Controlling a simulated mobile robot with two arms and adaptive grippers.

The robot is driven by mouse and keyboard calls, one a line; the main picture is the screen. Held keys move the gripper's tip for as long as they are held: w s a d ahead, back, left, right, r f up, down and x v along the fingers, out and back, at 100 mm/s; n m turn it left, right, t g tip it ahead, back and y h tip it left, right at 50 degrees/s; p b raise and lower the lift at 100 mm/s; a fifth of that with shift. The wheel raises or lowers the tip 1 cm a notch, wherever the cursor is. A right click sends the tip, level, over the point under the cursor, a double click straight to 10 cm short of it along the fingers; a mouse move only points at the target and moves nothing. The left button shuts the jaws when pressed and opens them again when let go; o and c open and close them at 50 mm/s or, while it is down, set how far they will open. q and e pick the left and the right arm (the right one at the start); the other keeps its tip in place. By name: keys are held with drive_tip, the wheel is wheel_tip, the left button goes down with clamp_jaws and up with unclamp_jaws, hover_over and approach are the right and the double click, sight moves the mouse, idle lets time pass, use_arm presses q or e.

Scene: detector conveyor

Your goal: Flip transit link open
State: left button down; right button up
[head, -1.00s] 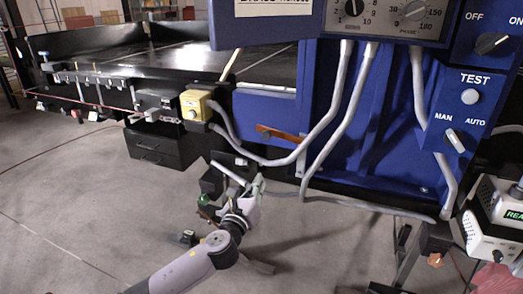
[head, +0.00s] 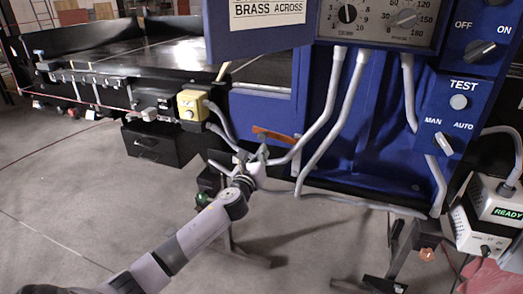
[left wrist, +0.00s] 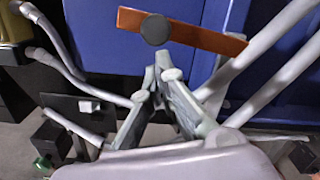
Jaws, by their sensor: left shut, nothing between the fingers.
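The transit link appears to be the orange-brown bar (head: 275,135) low on the blue cabinet's left part in the head view. In the left wrist view the bar (left wrist: 210,39) lies nearly level, its right end a little lower, with a dark round pivot (left wrist: 155,29) near its left end. My left gripper (head: 251,157) is just below the bar in the head view. In the left wrist view my left gripper (left wrist: 160,72) is shut and empty, its tips just below the pivot with a small visible gap. My right gripper is out of view.
Grey conduits (head: 325,125) run down the blue cabinet (head: 375,130) close to the bar and my gripper. A yellow box (head: 192,104) sits to the left on the conveyor's side. A white unit reading READY (head: 490,208) stands at the right.

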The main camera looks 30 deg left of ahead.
use_arm(q)
drive_tip(key=shift+w+f, duration=0.1)
wheel_tip(320, 180, up, 2)
drive_tip(key=m+p, duration=0.3)
drive_tip(key=shift+a+r, duration=0.15)
drive_tip(key=shift+r, duration=0.05)
idle(0.4)
